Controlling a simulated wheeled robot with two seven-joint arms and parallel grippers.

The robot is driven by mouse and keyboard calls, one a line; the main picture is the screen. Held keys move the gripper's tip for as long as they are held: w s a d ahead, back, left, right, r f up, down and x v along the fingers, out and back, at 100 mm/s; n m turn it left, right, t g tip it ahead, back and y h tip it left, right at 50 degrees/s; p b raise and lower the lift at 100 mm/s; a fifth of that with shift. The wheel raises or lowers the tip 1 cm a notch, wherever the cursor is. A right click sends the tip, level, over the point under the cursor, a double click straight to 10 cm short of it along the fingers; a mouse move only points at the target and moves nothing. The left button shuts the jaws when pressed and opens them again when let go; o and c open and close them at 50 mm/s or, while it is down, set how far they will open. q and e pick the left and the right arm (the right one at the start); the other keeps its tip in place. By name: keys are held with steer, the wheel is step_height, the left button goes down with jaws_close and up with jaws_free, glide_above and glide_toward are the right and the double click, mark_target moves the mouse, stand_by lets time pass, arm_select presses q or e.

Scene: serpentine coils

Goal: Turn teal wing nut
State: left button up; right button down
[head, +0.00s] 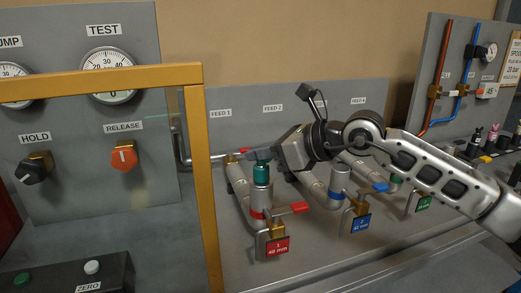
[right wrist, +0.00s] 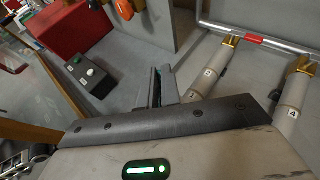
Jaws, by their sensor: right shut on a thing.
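The teal wing nut (head: 261,173) sits on top of the upright grey pipe with a red band, at the station tagged 1. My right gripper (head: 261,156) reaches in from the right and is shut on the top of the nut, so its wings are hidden. In the right wrist view the fingers (right wrist: 160,88) are close together, and only a small teal sliver shows between them. My left gripper is not in view.
A yellow frame (head: 205,180) stands just left of the nut. A red-handled valve (head: 292,208) is close below right; a blue-handled valve (head: 372,188) is further right. A panel with gauges and knobs (head: 123,157) is at the left. A button box (right wrist: 88,73) shows in the wrist view.

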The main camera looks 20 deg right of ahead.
steer(key=shift+s+f+m+t+h+b, duration=0.1)
steer(key=shift+f+m+t+h+b, duration=0.4)
steer(key=shift+m+h+b, duration=0.15)
steer(key=shift+r+m+t+h+b, duration=0.1)
steer(key=shift+m+t+h+b, duration=0.5)
steer(key=shift+b, duration=0.4)
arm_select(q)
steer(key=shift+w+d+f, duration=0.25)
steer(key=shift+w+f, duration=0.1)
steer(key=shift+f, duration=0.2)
arm_select(e)
steer(key=shift+m, duration=0.25)
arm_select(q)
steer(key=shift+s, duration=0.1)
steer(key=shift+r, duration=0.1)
arm_select(e)
steer(key=c, duration=1.6)
jaws_free()
steer(key=shift+r, duration=0.15)
steer(key=shift+d+r, duration=0.1)
